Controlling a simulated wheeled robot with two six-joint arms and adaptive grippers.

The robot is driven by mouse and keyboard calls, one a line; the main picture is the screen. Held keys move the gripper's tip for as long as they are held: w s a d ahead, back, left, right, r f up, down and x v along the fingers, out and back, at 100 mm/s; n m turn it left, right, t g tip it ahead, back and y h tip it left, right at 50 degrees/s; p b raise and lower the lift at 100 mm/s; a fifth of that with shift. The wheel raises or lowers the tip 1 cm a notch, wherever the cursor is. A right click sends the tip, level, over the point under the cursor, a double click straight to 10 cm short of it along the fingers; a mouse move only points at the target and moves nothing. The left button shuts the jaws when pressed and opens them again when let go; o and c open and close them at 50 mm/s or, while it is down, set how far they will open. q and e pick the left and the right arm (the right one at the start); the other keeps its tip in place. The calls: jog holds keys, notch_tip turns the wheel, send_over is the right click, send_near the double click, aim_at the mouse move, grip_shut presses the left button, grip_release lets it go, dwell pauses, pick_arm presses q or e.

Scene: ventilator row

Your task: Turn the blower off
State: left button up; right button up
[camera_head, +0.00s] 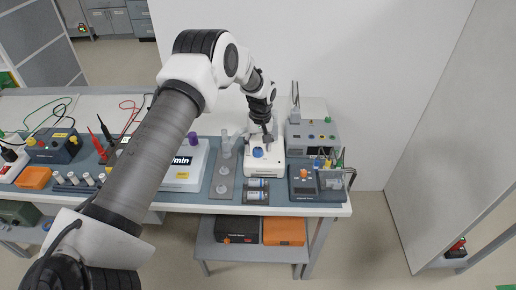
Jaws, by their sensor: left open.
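My left gripper (267,144) reaches in from the left and points down over a white box-shaped unit (264,168), which appears to be the blower. A blue knob (258,152) sits on the unit's top, just left of and in front of the fingertips. The gripper is open with nothing visible between its fingers. It looks very close to the unit's top, but I cannot tell whether it touches. The knob's pointer setting and any label are too small to read. My right gripper is not in view.
A grey unit (318,134) stands at the back right, with a dark wired device (304,190) in front of it. A flowmeter-like stand (224,180) is left of the white unit. Small cylinders (256,190) lie in front. A wall panel (455,120) stands on the right.

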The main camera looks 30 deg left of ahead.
aim_at(260, 149)
pick_arm(q)
notch_tip(260, 149, up, 10)
jog(key=shift+w+d+r, duration=0.15)
jog(key=shift+w+r, duration=0.05)
jog(key=shift+r, duration=0.05)
dwell(0.4)
